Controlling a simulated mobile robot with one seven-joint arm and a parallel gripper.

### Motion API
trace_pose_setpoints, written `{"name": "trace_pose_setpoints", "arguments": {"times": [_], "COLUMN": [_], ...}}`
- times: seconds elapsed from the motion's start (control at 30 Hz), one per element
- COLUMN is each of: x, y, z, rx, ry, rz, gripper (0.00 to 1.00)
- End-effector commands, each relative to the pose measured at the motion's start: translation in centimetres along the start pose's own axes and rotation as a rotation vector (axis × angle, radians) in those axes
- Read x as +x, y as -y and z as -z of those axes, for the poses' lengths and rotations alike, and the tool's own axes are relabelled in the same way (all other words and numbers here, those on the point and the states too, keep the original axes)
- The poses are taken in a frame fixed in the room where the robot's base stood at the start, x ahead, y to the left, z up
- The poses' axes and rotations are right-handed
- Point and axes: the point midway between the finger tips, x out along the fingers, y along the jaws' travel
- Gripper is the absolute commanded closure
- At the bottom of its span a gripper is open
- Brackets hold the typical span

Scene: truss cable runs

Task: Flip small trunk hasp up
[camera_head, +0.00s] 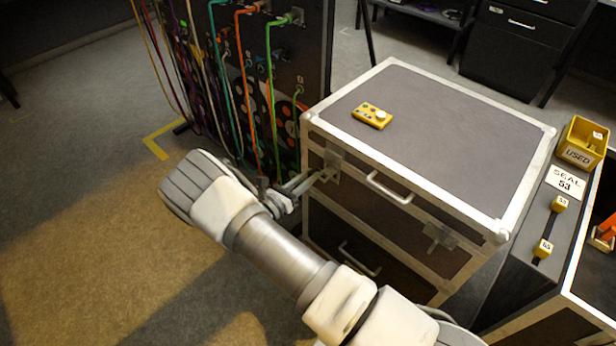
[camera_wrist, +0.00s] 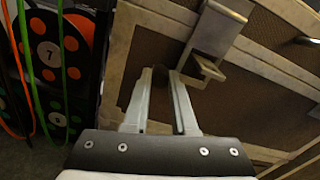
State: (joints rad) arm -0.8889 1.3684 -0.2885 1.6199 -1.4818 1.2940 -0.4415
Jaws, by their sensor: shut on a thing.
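The trunk (camera_head: 430,120) is a dark case with pale metal edging; its front fills much of the wrist view (camera_wrist: 265,105). The small trunk hasp (camera_head: 333,160) is a metal plate near the left end of the front, under the lid edge. In the wrist view the hasp (camera_wrist: 215,33) has a bent tab at its lower end, beside the right fingertip. My gripper (camera_head: 318,180) reaches it from the left.
A second hasp (camera_head: 440,236) and a handle (camera_head: 388,190) are on the trunk front. A yellow remote (camera_head: 372,116) lies on the lid. A cable rack (camera_head: 275,70) with hanging cables stands close on the left. A yellow USED bin (camera_head: 582,142) is at right.

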Motion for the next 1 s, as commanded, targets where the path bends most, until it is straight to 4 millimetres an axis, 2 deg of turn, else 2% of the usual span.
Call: {"name": "trace_pose_setpoints", "arguments": {"times": [0.37,1.0], "x": [-1.6,-5.3], "y": [0.5,1.7], "z": [-1.5,-6.2], "rx": [-0.001,0.003], "ry": [-0.163,-0.740], "rz": [-0.042,-0.196], "gripper": [1.00,1.00]}}
